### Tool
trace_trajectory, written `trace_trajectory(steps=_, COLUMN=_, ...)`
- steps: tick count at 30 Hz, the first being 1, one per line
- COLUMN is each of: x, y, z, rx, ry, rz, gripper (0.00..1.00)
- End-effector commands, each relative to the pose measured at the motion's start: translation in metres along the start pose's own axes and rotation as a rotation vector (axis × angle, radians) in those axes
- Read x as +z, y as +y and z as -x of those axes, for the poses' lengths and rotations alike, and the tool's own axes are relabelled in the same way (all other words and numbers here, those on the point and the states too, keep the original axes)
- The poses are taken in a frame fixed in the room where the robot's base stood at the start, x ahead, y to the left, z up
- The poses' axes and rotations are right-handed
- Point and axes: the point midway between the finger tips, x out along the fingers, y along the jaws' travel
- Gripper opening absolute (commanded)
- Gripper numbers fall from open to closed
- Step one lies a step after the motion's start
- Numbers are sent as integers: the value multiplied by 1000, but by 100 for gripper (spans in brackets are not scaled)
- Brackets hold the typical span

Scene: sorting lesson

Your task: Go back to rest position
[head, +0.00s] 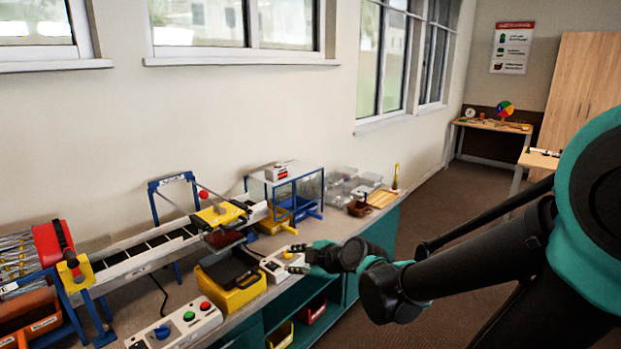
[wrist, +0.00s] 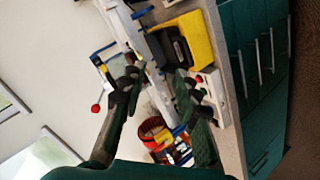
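My gripper (head: 292,258) is at the end of my outstretched arm in the head view, over the front edge of the bench near a white control box (head: 277,266). In the wrist view my gripper (wrist: 160,82) shows two dark fingers standing apart. Nothing shows between them but the bench scene behind, so it is open and empty. The arm reaches in from the right of the head view.
The bench (head: 250,308) carries a conveyor (head: 150,247), a yellow bin with a black top (head: 232,280), a button box (head: 175,328) and a blue-framed clear case (head: 287,190). Clear trays (head: 345,186) stand farther back. The floor (head: 445,212) right of the bench is open.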

Motion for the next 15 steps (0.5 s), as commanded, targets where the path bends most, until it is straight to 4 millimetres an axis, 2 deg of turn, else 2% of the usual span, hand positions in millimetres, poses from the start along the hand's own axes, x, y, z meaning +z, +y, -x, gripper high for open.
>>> trace_trajectory(steps=1, x=16, y=-7, z=6, rx=-22, ry=-41, rz=-87, gripper=31)
trace_trajectory(steps=8, x=86, y=-46, z=41, rx=-90, ry=-278, rz=-548, gripper=31)
trace_trajectory(steps=15, x=155, y=-91, z=94, rx=-31, ry=-590, rz=-1053, gripper=31)
